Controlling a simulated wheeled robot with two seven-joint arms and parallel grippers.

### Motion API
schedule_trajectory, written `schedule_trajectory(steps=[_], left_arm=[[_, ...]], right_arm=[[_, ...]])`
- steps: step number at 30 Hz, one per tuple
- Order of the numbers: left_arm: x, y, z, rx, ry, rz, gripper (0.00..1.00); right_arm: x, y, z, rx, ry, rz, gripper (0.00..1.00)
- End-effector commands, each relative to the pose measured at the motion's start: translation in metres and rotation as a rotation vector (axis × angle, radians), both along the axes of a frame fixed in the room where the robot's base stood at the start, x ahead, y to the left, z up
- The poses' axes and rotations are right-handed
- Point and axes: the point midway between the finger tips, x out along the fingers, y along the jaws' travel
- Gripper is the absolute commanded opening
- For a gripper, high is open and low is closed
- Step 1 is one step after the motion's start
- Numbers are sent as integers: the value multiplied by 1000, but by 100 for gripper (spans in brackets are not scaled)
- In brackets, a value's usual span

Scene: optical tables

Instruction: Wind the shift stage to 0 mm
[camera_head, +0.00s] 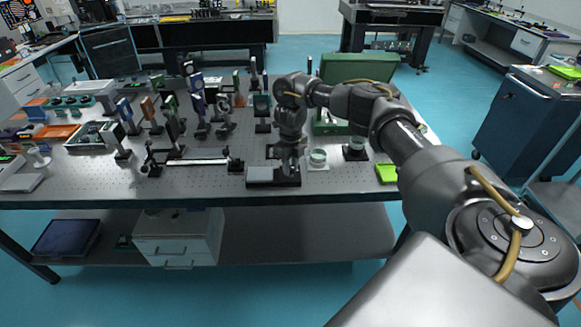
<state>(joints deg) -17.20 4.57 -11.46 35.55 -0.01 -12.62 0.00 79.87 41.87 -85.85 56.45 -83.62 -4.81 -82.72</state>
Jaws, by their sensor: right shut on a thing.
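The shift stage appears to be the low dark block with a grey top (262,173) near the front edge of the optical table (215,192). My right arm reaches in from the right. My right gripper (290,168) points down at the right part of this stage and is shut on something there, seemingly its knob. The fingers and arm hide the knob, and no scale reading can be made out. My left gripper is not in view.
A bright green box (387,173) lies farther right. A rail (197,162) and several optic mounts stand to the left. A green case (355,67) is behind.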

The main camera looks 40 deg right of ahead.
Motion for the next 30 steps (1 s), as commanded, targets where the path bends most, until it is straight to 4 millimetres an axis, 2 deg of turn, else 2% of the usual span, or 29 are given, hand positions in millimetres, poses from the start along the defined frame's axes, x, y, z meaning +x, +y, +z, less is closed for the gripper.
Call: schedule_trajectory(steps=[12,30], left_arm=[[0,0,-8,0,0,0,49],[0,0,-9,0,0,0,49]], right_arm=[[0,0,-1,0,1,254,4],[0,0,0,1,1,320,4]])
